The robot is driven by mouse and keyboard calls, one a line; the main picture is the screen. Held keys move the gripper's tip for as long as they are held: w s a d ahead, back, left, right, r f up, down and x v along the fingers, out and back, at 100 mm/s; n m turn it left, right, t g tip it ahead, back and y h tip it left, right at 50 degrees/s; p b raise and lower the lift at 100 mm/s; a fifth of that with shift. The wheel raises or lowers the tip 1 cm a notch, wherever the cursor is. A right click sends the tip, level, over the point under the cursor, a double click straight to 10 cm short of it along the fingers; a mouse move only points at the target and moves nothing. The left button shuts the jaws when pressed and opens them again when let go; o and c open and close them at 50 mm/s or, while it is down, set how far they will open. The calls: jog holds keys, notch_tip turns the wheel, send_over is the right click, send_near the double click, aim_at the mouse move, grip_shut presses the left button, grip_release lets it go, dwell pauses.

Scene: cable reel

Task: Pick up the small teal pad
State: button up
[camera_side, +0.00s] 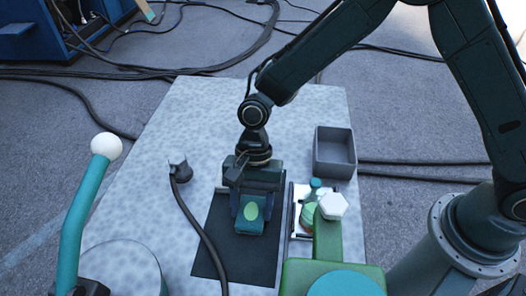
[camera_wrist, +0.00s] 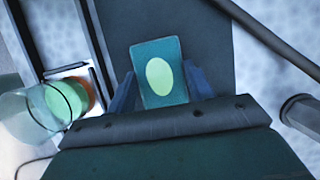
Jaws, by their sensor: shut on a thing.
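The small teal pad (camera_side: 250,214) has a pale green oval on its face. It sits between the fingers of my gripper (camera_side: 250,208), over the dark mat (camera_side: 212,248). In the wrist view the pad (camera_wrist: 159,92) lies between the two blue fingers of my gripper (camera_wrist: 160,88), which are shut on its left and right sides. Whether the pad touches the mat or is held just above it, I cannot tell.
A grey open bin (camera_side: 334,158) stands to the right. A white tray (camera_side: 298,226) with green and teal items lies beside the mat, near a white hexagonal knob (camera_side: 333,206). A black cable (camera_side: 200,232) with a plug (camera_side: 179,168) runs along the left. The table's upper left is clear.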

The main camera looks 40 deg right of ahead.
aim_at(252, 208)
jog(key=shift+r, duration=0.1)
notch_tip(252, 208, up, 20)
dwell(0.8)
dwell(1.1)
jog(key=d+f, duration=0.4)
jog(key=d, duration=0.8)
jog(key=d+f, duration=0.4)
jog(key=d, duration=0.9)
jog(key=shift+w+d+f, duration=0.2)
jog(key=shift+w+d, duration=0.05)
jog(key=shift+w, duration=0.1)
jog(key=shift+f, duration=0.2)
jog(key=shift+f, duration=2.3)
